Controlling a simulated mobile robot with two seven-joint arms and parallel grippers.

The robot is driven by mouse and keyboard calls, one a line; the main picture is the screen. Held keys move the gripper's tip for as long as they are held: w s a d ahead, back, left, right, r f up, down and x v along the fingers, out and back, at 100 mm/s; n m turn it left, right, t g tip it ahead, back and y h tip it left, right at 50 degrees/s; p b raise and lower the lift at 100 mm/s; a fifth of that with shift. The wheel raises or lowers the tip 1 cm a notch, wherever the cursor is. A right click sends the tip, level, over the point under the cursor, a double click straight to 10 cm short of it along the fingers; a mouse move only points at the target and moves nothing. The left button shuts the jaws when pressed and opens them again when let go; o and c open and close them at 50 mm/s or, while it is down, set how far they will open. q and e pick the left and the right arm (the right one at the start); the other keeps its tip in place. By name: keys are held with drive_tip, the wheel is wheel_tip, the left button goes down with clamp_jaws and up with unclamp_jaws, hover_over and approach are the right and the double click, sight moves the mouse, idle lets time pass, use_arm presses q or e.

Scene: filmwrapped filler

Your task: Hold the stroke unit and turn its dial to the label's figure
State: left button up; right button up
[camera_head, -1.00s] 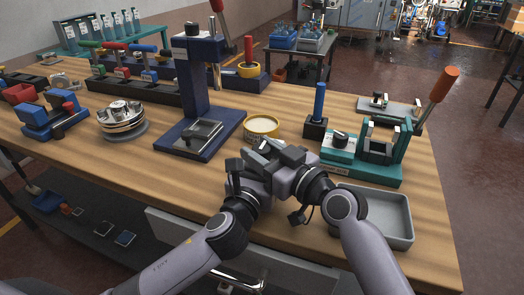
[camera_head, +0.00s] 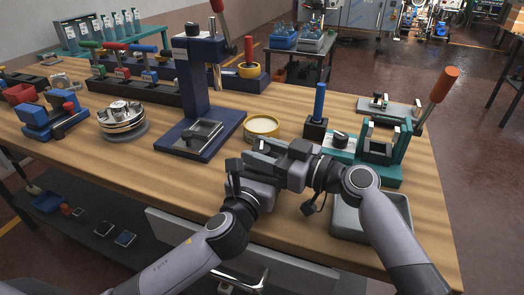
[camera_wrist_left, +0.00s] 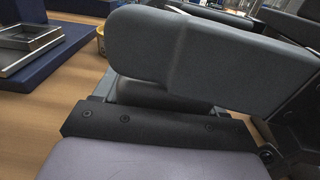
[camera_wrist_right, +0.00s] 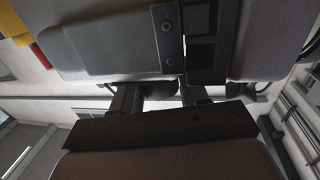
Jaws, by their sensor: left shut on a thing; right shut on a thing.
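My left gripper (camera_head: 240,170) and right gripper (camera_head: 262,158) meet in front of the yellow-rimmed round dish, above the table's front part. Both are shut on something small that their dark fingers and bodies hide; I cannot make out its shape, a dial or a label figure. In the left wrist view a large dark grey rounded part fills the middle. The right wrist view shows dark fingers (camera_wrist_right: 155,95) close together, with ceiling behind. A teal fixture (camera_head: 392,176) with a black knob (camera_head: 341,136) on a pale block stands to the right, apart from both grippers.
The dish (camera_head: 262,127) and blue press (camera_head: 193,100) stand behind my grippers. A grey tray (camera_head: 342,228) lies at the front right, partly under my right arm. An orange-handled lever (camera_head: 443,85) rises at the right. The wooden table's (camera_head: 120,178) front left is bare.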

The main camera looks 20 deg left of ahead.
sight(263, 148)
drive_tip(key=shift+w+d+f+n+g, duration=0.1)
drive_tip(key=shift+n+g, duration=0.7)
drive_tip(key=shift+g, duration=0.35)
drive_tip(key=shift+w+n+g, duration=0.1)
drive_tip(key=shift+n+g, duration=0.7)
drive_tip(key=shift+g, duration=0.65)
drive_tip(key=shift+n+g, duration=0.4)
drive_tip(key=shift+g, duration=0.1)
drive_tip(key=o, duration=1)
drive_tip(key=shift+c, duration=0.2)
drive_tip(key=shift+s, duration=0.1)
wheel_tip(263, 148, up, 10)
